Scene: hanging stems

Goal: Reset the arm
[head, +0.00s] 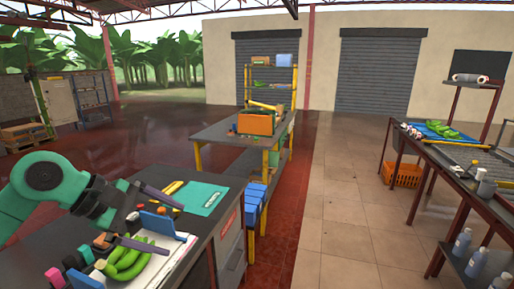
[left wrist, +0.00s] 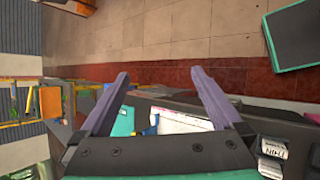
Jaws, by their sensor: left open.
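My left gripper (head: 146,218) is at the lower left of the head view, with its green arm coming in from the left. Its two dark purple fingers are spread wide, and nothing shows between them. It is above the near table (head: 200,235), over the area of a blue block and green bananas (head: 127,260). In the left wrist view the open fingers (left wrist: 158,95) point toward the floor and table edge. My right gripper is not in either view.
A teal mat (head: 203,198) lies on the near table. A middle workbench (head: 225,133) carries an orange crate (head: 256,122). A table with blue tray (head: 434,131) and bottles (head: 477,262) is at the right. Tiled floor (head: 340,200) between is clear.

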